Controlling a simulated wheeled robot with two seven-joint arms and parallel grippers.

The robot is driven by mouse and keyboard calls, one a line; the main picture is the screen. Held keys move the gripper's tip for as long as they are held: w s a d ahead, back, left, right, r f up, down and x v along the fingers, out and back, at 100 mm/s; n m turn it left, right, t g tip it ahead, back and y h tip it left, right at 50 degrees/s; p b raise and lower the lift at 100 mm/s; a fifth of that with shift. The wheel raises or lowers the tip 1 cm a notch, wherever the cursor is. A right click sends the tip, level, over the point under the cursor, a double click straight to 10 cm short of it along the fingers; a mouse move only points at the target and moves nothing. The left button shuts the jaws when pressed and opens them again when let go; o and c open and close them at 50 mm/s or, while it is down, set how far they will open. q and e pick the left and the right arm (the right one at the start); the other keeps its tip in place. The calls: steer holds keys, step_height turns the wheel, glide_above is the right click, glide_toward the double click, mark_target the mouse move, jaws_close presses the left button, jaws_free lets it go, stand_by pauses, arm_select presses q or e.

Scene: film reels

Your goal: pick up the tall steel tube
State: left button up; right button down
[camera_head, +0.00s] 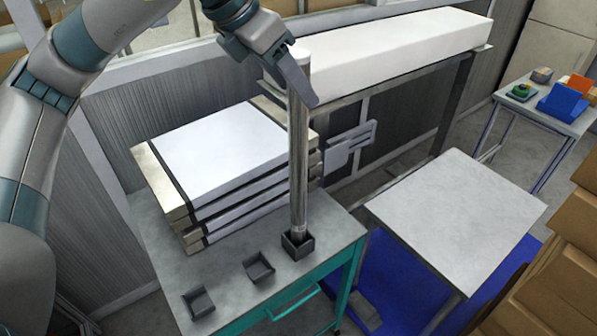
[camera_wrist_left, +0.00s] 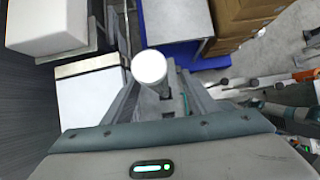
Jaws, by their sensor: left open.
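The tall steel tube (camera_head: 298,165) stands upright in a dark square holder (camera_head: 297,246) at the right front corner of the table. My left gripper (camera_head: 297,88) is open at the tube's upper end, its near finger crossing in front of the tube. In the left wrist view, the tube's pale round top (camera_wrist_left: 149,66) shows between the two fingers of the left gripper (camera_wrist_left: 155,95). I cannot tell whether either finger touches the tube.
The grey table (camera_head: 222,262) bears stacked white-topped cases (camera_head: 220,150) close left of the tube and two empty dark holders (camera_head: 259,271) (camera_head: 198,302). A long white block (camera_head: 400,50) lies on a bench behind. A bare-topped table (camera_head: 455,210) stands to the right.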

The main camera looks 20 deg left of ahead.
arm_select(q)
steer(key=p+x, duration=0.1)
steer(key=x, duration=0.1)
steer(key=shift+d+f, duration=0.15)
steer(key=shift+f, duration=0.05)
steer(key=shift+c, duration=0.4)
steer(key=shift+w, duration=0.1)
jaws_close()
